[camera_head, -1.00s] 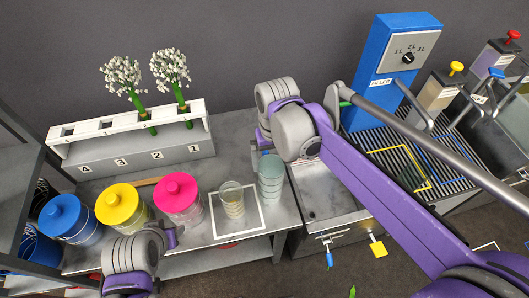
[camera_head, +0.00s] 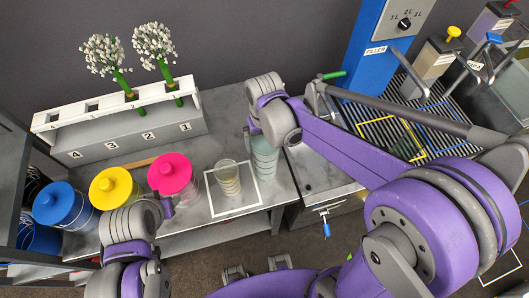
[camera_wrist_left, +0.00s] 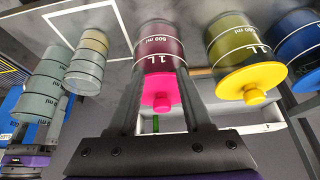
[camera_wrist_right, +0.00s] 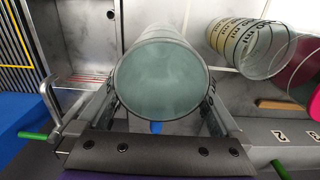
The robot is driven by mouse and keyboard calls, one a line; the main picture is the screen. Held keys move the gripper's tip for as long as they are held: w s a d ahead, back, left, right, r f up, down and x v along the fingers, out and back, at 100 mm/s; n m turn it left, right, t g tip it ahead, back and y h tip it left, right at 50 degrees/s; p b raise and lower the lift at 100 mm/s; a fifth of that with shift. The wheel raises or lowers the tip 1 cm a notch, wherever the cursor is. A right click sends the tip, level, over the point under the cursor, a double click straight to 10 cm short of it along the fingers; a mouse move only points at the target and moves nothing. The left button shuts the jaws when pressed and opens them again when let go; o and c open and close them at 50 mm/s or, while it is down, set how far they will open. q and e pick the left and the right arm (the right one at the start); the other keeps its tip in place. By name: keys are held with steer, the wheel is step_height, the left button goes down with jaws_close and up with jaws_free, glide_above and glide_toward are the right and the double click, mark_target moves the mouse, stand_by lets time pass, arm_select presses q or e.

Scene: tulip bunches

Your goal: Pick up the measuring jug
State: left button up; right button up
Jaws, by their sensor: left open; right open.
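A teal see-through measuring jug (camera_head: 264,158) stands on the grey bench, right of the white square outline. In the right wrist view the jug (camera_wrist_right: 160,75) sits between the spread fingers of my right gripper (camera_wrist_right: 155,108); I cannot tell whether they touch it. A clear graduated vessel with pale yellowish content (camera_head: 228,180) stands inside the outline. My left gripper (camera_wrist_left: 155,105) is open, its fingers on either side of the pink-lidded jar (camera_wrist_left: 158,75) in the left wrist view. In the head view its fingertips are largely hidden behind my arm.
A yellow-lidded jar (camera_head: 112,188) and a blue-lidded jar (camera_head: 60,203) stand left of the pink one. A white rack (camera_head: 115,112) with two white-flowered stems is behind. A blue filler (camera_head: 380,45) and grated tray stand at the right.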

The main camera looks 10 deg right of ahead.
steer(key=shift+f, duration=0.65)
jaws_close()
